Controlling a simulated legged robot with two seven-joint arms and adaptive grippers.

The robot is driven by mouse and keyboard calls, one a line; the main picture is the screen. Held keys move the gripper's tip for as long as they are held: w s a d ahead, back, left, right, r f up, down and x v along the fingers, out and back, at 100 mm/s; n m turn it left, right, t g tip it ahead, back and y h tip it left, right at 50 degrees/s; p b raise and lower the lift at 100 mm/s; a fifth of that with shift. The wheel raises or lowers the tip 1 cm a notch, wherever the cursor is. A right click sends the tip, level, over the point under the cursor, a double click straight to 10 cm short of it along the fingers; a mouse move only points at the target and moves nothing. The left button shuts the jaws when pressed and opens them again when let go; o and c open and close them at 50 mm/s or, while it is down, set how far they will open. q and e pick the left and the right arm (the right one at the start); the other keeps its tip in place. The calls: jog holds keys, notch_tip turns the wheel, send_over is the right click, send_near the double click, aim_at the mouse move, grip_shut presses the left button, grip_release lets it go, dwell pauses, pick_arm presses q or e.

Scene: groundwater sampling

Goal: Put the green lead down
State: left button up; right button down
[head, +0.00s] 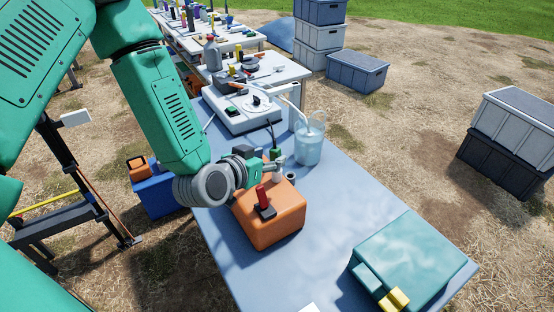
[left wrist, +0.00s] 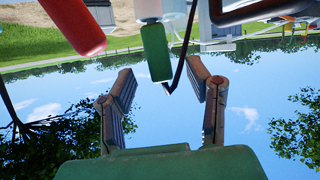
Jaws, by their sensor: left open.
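My left gripper (head: 277,167) is over the far end of an orange box (head: 273,226) on the blue-grey table. In the left wrist view its two fingers (left wrist: 163,100) are spread apart with a gap between them. The green lead (left wrist: 155,52) shows beyond the fingertips, in line with the gap, and no finger is seen closed on it. In the head view the green lead (head: 275,153) is a small green piece beside the gripper. The red lead (head: 262,196) stands on the orange box near its black base. My right gripper is out of view.
A clear jar of liquid (head: 308,148) stands close behind the gripper, with a tube from a white device (head: 240,110). A teal case (head: 415,262) with a yellow piece lies at the front right. The table between box and case is clear.

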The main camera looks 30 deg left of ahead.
aim_at(272, 155)
pick_arm(q)
jog(key=x, duration=0.3)
jog(key=shift+w+a+f, duration=0.1)
jog(key=shift+w+f, duration=0.15)
grip_shut()
jog(key=shift+r, duration=0.15)
